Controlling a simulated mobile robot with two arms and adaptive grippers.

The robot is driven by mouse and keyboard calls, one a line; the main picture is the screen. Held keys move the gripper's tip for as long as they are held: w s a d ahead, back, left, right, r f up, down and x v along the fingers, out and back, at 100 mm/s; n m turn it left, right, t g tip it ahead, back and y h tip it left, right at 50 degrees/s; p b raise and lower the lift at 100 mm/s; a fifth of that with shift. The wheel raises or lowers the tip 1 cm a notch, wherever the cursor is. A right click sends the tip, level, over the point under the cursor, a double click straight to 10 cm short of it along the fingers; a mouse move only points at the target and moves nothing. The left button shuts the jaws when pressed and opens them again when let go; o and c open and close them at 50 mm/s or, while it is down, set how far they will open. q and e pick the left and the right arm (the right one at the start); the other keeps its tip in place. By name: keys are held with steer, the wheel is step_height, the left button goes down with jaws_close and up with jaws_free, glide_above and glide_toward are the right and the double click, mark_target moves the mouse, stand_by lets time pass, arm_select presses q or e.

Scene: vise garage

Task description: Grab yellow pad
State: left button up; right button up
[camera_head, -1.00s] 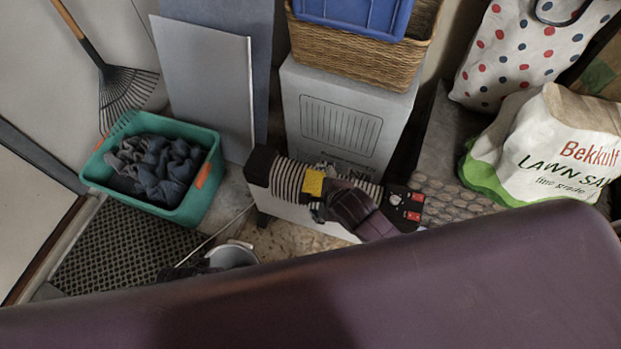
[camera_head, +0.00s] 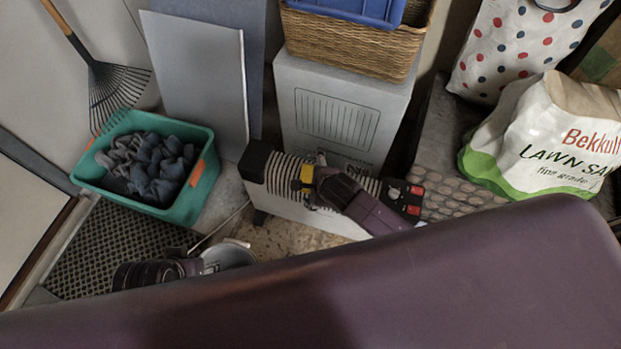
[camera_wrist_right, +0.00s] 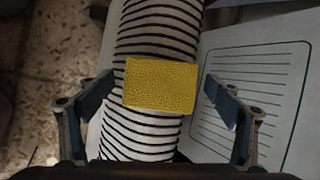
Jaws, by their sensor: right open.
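The yellow pad (camera_wrist_right: 160,86) lies across the ribbed top of a white heater (camera_wrist_right: 142,135). In the head view the pad (camera_head: 306,174) is partly covered by my right gripper (camera_head: 308,187). In the right wrist view my right gripper (camera_wrist_right: 160,88) is open and empty, with one finger on each side of the pad and a visible gap on both sides. I cannot tell the height of the fingertips over the pad.
A grey box (camera_head: 340,110) with a wicker basket (camera_head: 350,42) on it stands behind the heater. A green bin (camera_head: 198,190) with dark cloth is at left. A Bekkult bag (camera_head: 545,140) is at right. A rake (camera_head: 115,90) leans at far left.

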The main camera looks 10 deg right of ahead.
steer(key=c, duration=1.1)
steer(key=shift+o, duration=0.2)
steer(key=shift+r, duration=0.15)
